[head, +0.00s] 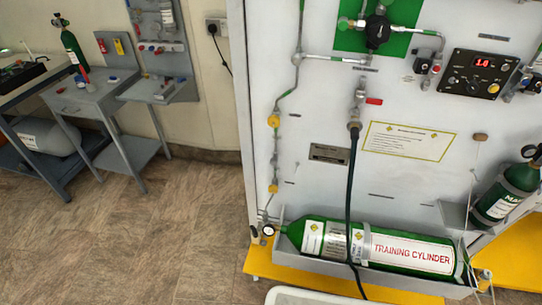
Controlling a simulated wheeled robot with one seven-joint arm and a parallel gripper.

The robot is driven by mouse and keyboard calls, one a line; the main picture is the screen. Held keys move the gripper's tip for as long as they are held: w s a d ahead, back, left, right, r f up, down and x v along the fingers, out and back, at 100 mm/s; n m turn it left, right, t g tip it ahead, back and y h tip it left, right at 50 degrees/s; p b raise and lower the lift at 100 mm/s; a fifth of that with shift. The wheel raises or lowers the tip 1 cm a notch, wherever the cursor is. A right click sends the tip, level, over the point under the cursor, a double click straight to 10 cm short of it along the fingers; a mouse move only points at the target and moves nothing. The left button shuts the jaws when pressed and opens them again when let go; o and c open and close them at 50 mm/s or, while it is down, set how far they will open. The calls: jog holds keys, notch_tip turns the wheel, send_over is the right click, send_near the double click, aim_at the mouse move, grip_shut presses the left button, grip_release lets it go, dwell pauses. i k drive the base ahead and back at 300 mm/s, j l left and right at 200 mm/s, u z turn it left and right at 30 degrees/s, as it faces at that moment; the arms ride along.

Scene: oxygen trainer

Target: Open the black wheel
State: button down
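A black round wheel or knob (378,31) sits on the green plate (349,42) at the top of the white panel, between metal fittings. A smaller black part (254,231) shows at the left end of the lying training cylinder, near a small gauge (268,230). Another black round part (529,151) is at the neck of the green cylinder at the right edge. I cannot tell from this view how far any of them is turned. My gripper is not in view.
The green training cylinder (400,250) lies in a grey cradle above a yellow base (330,279). A black hose (350,200) hangs down the white panel (320,110). A control box (478,75) reads 1.0. Grey benches (90,97) stand left; brown floor (180,220) is clear.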

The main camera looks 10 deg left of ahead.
aim_at(253, 230)
jog(key=j+u, duration=0.7)
jog(key=i+j+u, duration=0.1)
jog(key=j+u, duration=0.25)
